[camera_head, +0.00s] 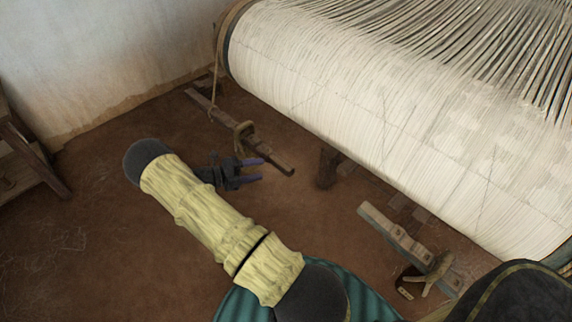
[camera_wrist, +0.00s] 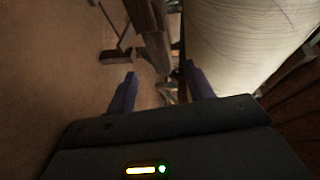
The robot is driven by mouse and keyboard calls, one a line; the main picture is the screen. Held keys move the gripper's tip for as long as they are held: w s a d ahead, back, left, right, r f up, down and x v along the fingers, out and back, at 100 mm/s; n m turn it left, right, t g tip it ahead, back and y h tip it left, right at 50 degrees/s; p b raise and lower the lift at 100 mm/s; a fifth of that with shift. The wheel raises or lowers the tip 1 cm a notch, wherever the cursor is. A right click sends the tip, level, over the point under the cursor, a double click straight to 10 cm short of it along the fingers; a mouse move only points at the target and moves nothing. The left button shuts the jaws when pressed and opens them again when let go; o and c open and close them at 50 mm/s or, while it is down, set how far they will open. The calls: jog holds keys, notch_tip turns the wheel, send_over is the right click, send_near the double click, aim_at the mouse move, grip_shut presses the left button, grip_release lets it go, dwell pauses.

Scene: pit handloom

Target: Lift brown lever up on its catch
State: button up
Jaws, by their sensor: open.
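A long brown wooden lever (camera_head: 268,156) lies low by the left end of the cloth roll, slanting down to the right to a dark tip. A curved tan piece (camera_head: 243,134), perhaps the catch, stands around or beside its middle; I cannot tell which. My gripper (camera_head: 262,170) is open with purple fingers, just left of and below the lever's dark end, apparently empty. In the wrist view my open fingers (camera_wrist: 163,84) point towards brown wooden parts (camera_wrist: 152,42); I cannot tell which of these is the lever.
The large white cloth roll (camera_head: 350,110) of the loom spans the right and back. A second wooden bar (camera_head: 395,232) with a forked piece (camera_head: 433,270) lies at lower right. A wooden stand (camera_head: 28,160) is at the left. The earth floor (camera_head: 90,235) is clear at left.

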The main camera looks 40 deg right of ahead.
aim_at(286, 164)
jog(key=x, duration=1.1)
jog(key=shift+d+f+b, duration=0.1)
jog(key=shift+d+b, duration=0.05)
jog(key=shift+b, duration=0.2)
